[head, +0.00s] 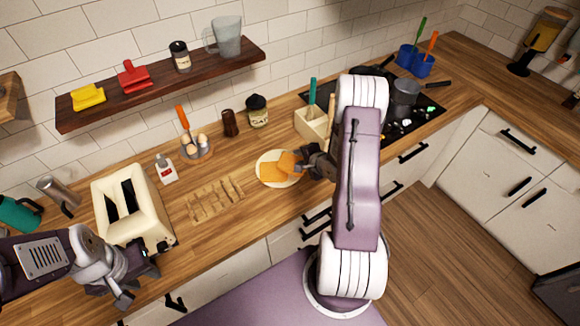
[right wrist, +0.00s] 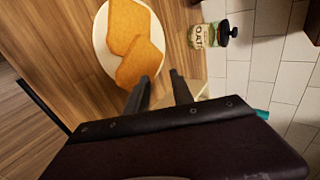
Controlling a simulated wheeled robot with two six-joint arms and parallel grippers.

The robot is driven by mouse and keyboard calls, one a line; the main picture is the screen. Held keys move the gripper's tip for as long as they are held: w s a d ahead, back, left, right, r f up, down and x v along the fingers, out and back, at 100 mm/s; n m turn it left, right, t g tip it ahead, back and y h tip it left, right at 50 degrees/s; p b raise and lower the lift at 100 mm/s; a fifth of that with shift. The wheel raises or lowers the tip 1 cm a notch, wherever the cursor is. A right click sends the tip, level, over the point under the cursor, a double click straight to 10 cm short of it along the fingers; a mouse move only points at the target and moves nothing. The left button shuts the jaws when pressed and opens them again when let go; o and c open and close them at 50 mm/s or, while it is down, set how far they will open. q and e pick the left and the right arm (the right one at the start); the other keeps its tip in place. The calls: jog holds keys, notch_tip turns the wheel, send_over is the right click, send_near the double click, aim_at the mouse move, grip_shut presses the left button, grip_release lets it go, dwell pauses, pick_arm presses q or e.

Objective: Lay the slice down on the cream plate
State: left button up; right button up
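The cream plate (head: 264,181) lies on the wooden counter and also shows in the right wrist view (right wrist: 101,48). Two golden-brown slices are on it: one flat slice (head: 270,171), and a second slice (head: 288,161) that partly overlaps it on the side near my right gripper. Whether the second slice lies fully flat is hard to tell. My right gripper (head: 308,160) is at the plate's right edge. In the right wrist view its two fingers (right wrist: 160,80) are apart, with the nearer slice (right wrist: 140,63) just beyond the tips. My left gripper (head: 138,276) is open and empty in front of the toaster.
The cream toaster (head: 131,208) stands at the left. A wooden rack (head: 215,198) lies left of the plate. An oat jar (head: 257,112), an egg holder (head: 196,146) and a utensil box (head: 311,122) stand behind it. A hob with pans (head: 404,98) is at the right.

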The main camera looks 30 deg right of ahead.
dwell(0.3)
notch_tip(320, 180, up, 8)
jog(key=s+p, duration=0.2)
jog(key=p, duration=0.5)
jog(key=shift+s, duration=0.15)
